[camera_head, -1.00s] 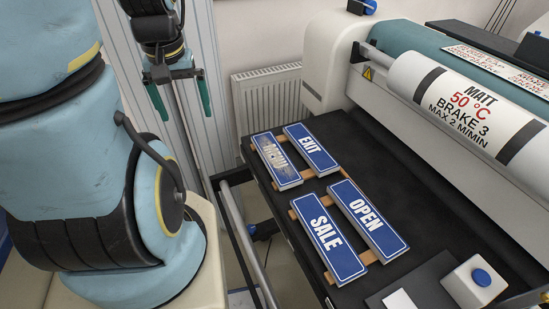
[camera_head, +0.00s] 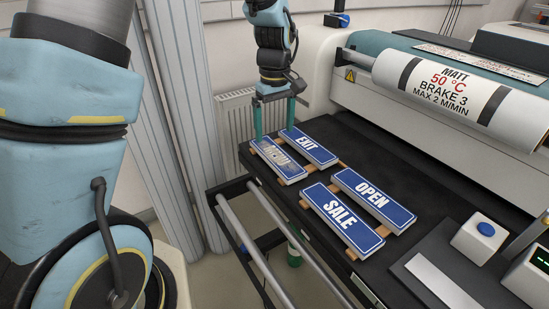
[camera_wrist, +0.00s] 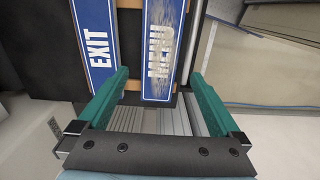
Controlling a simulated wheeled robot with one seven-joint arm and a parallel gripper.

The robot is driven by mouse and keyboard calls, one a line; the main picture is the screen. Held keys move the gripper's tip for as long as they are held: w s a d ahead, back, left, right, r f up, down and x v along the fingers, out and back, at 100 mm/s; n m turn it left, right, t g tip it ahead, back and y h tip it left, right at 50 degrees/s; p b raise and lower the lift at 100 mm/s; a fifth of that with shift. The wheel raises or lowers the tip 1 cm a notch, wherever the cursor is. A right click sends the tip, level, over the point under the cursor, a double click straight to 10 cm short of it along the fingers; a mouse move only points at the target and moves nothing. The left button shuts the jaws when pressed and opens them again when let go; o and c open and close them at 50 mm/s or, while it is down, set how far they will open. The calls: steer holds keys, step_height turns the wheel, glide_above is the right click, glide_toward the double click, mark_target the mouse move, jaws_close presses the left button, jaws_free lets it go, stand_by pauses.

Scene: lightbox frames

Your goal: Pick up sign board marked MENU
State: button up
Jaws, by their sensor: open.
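The MENU sign board (camera_head: 279,160) is a blue board with a white border and a scuffed, faded face. It lies at the near left corner of the black table, beside the EXIT sign (camera_head: 309,146), on wooden strips. My gripper (camera_head: 273,132) points down with green fingers, over the far left end of the signs. In the wrist view the MENU board (camera_wrist: 163,50) reaches in between the open fingers of my gripper (camera_wrist: 160,80), nearer the middle, with the EXIT sign (camera_wrist: 99,45) to its left. The fingers hold nothing. Whether they are level with the board is unclear.
The SALE sign (camera_head: 341,219) and the OPEN sign (camera_head: 373,199) lie further right on the black table (camera_head: 411,162). A laminator roll (camera_head: 455,94) stands behind. Metal rails (camera_head: 258,240) run along the table's front left side, and a white box with a blue button (camera_head: 481,240) sits at right.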

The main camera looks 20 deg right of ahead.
mark_target(275, 153)
steer(key=shift+f+p, duration=1.25)
steer(key=shift+f, duration=2.2)
steer(key=c, duration=1.3)
steer(key=shift+d+r, duration=0.1)
